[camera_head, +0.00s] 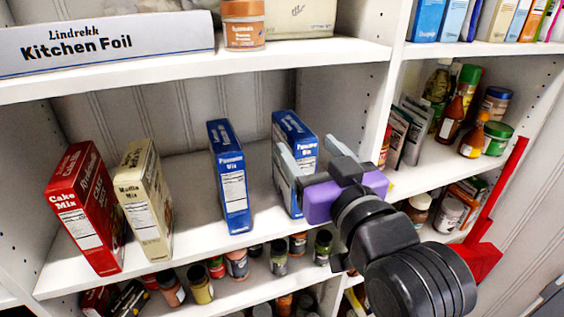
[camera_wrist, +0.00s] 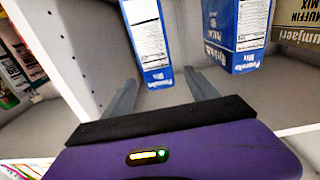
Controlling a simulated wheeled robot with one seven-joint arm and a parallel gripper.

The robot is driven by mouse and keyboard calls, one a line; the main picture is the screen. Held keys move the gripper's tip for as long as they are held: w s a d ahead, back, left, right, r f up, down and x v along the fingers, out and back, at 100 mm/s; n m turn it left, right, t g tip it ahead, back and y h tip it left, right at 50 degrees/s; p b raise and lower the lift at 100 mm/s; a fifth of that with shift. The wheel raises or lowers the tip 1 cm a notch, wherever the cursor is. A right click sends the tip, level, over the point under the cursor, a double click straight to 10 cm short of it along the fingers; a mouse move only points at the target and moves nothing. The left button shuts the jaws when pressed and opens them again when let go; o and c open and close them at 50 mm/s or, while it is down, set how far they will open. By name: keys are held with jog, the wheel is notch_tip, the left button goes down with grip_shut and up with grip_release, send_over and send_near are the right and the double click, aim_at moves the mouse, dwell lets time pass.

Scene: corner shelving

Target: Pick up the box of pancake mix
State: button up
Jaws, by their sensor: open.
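Two blue boxes of pancake mix stand upright on the middle shelf. The right one (camera_head: 297,135) is close to the shelf's divider wall, and the left one (camera_head: 231,180) stands apart from it. My gripper (camera_head: 304,142) is open at the right box, one grey finger on each side of it in the picture. In the wrist view, that box (camera_wrist: 148,38) lies between the two fingertips of my gripper (camera_wrist: 160,77), its near end level with them. The other blue box (camera_wrist: 238,35) is outside the fingers to the right. Contact cannot be told. My gripper hides part of the right box.
A red cake mix box (camera_head: 85,208) and a cream muffin mix box (camera_head: 147,202) stand at the left of the shelf. The divider wall (camera_head: 372,105) is close on the right. An upper shelf (camera_head: 180,70) with kitchen foil (camera_head: 110,42) is above; jars stand below.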

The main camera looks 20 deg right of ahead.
aim_at(293, 123)
jog(key=shift+w+r, duration=0.15)
jog(key=shift+r, duration=0.1)
jog(key=shift+w+f+b, duration=0.2)
jog(key=shift+w+b, duration=0.45)
jog(key=shift+b, duration=0.4)
jog(key=shift+w+r+b, duration=0.1)
jog(key=shift+w+b, duration=0.5)
jog(key=shift+b, duration=0.1)
jog(key=shift+w+d+r, duration=0.1)
jog(key=shift+w+r, duration=0.05)
jog(key=shift+w, duration=0.35)
jog(key=shift+w+p, duration=0.8)
jog(key=shift+w, duration=1.35)
grip_shut()
